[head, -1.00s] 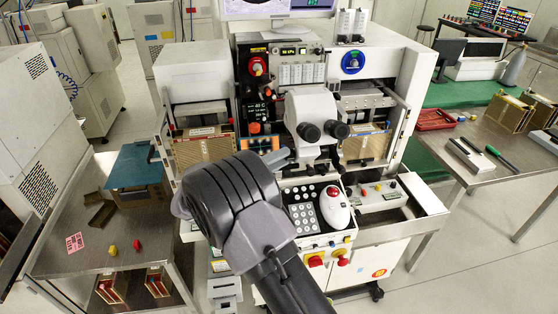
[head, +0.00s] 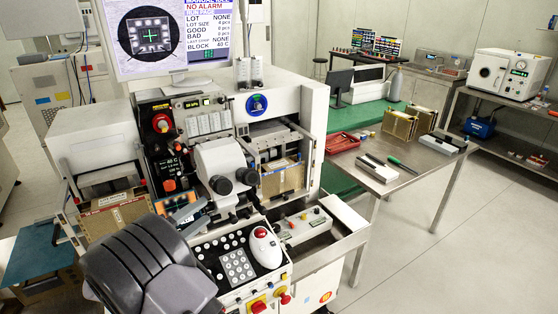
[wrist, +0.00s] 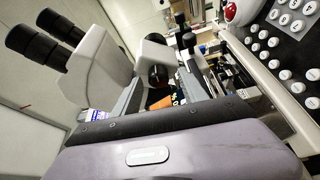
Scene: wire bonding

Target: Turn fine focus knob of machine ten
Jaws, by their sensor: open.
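Machine ten, the wire bonder (head: 285,118), carries a white microscope head (head: 222,160) with two black eyepieces. The microscope also shows in the wrist view (wrist: 98,65) at the left. A dark round knob (wrist: 158,75) on the microscope's side lies between my gripper's two grey fingers in the wrist view. I cannot tell whether it is the fine focus knob, or whether the fingers touch it. My gripper (wrist: 161,86) is open, with a finger on each side of the knob's outline. In the head view my dark wrist covers the lower left, and the knob cannot be made out.
A keypad panel (head: 238,265) with a white trackball mouse (head: 265,247) is at the machine's front, close to my wrist. A screen (head: 180,35) stands above. A steel table (head: 395,172) with a red tray (head: 342,142) is at the right. Open floor lies at front right.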

